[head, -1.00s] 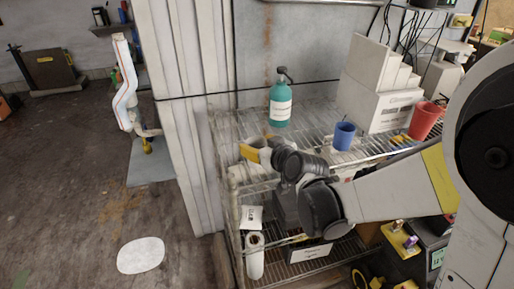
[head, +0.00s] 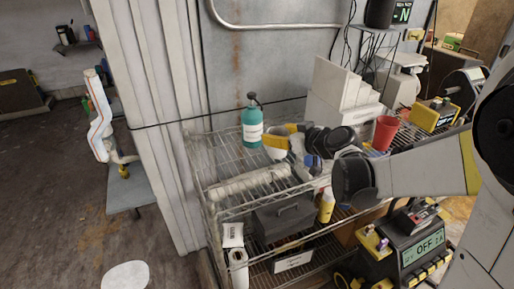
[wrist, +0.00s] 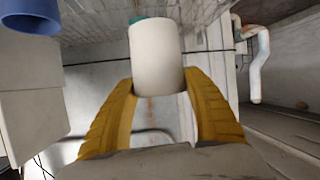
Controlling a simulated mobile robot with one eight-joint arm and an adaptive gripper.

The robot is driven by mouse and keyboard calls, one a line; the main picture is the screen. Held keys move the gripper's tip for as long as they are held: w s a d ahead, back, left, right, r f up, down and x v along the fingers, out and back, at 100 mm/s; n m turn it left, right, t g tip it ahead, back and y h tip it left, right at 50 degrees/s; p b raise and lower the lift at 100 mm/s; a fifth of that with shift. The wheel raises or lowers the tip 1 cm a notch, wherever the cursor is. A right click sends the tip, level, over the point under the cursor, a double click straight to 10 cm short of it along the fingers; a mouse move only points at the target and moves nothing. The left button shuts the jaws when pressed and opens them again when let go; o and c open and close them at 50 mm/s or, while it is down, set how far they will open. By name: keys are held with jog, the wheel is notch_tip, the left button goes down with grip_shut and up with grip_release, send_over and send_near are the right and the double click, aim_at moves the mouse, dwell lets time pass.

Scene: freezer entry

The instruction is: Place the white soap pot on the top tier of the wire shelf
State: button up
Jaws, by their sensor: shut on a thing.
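The white soap pot (wrist: 157,62) is held between the yellow fingers of my gripper (wrist: 160,100) in the wrist view. In the head view my gripper (head: 281,140) is over the top tier of the wire shelf (head: 222,168), and the pot (head: 278,154) shows partly below the yellow finger. The pot is just right of a teal pump bottle (head: 252,126). I cannot tell whether its base touches the wires.
A blue cup (head: 313,160), mostly hidden behind my arm, and a red cup (head: 385,132) stand to the right. White stepped boxes (head: 340,95) are behind. A pale pipe (head: 250,182) runs near the front. Bare wire shows left of the bottle.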

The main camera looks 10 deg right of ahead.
jog(key=w+d+p, duration=0.1)
jog(key=w+d, duration=0.6)
jog(key=w, duration=0.1)
jog(key=shift+y, duration=0.3)
jog(key=w+a+f+b, duration=0.1)
jog(key=a+f, duration=0.1)
jog(key=a, duration=0.1)
jog(key=w+a+f+b, duration=0.1)
jog(key=w+a+f, duration=0.1)
jog(key=a+f, duration=0.1)
jog(key=w+a+f+b, duration=0.1)
jog(key=w+a+f, duration=0.1)
jog(key=a, duration=0.2)
jog(key=shift+w+f+b, duration=0.1)
jog(key=shift+f+b, duration=0.05)
jog(key=shift+b, duration=0.2)
jog(key=shift+f+b, duration=0.85)
jog(key=shift+f, duration=1.1)
jog(key=shift+f, duration=0.15)
jog(key=o, duration=1.2)
jog(key=shift+c, duration=0.2)
